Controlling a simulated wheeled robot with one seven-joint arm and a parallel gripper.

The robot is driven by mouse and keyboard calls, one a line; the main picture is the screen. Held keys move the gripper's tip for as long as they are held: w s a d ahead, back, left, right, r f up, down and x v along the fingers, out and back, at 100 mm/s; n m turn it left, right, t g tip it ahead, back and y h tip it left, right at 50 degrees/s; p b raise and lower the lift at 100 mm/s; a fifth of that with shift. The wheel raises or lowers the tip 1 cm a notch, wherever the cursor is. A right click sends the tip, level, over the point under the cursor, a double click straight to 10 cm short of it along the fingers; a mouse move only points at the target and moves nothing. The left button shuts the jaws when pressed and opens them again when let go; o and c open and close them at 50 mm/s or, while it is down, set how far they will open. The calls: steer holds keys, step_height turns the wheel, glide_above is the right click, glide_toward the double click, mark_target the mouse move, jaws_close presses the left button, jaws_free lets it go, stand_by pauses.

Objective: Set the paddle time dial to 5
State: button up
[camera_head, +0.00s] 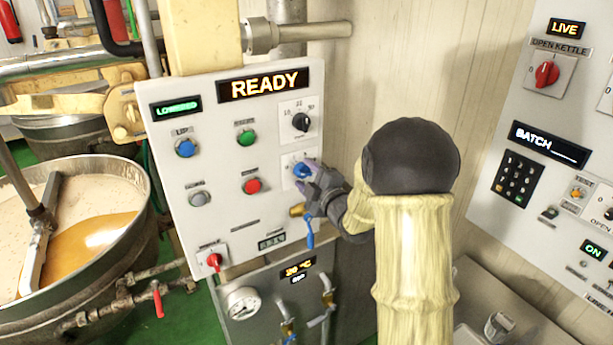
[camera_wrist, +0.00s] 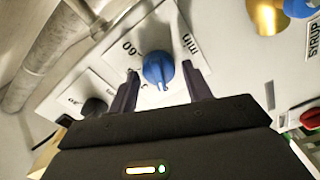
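A blue dial (camera_head: 302,170) sits on a small white plate low on the right side of the READY panel. In the wrist view the blue dial (camera_wrist: 158,70) shows "60" on its left and "min" on its right; its exact setting cannot be read. My gripper (camera_head: 312,178) is at this dial, partly covering its plate in the head view. In the wrist view my gripper (camera_wrist: 160,68) has one finger on each side of the dial, with a visible gap on both sides. It is open and holds nothing.
A black dial (camera_head: 301,122) is above the blue one. Green (camera_head: 246,137) and red (camera_head: 251,186) buttons lie to the left. A blue-handled valve (camera_head: 309,235) hangs just below my gripper. A kettle (camera_head: 75,235) stands left; another control panel (camera_head: 550,150) is right.

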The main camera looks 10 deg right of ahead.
steer(key=c, duration=0.7)
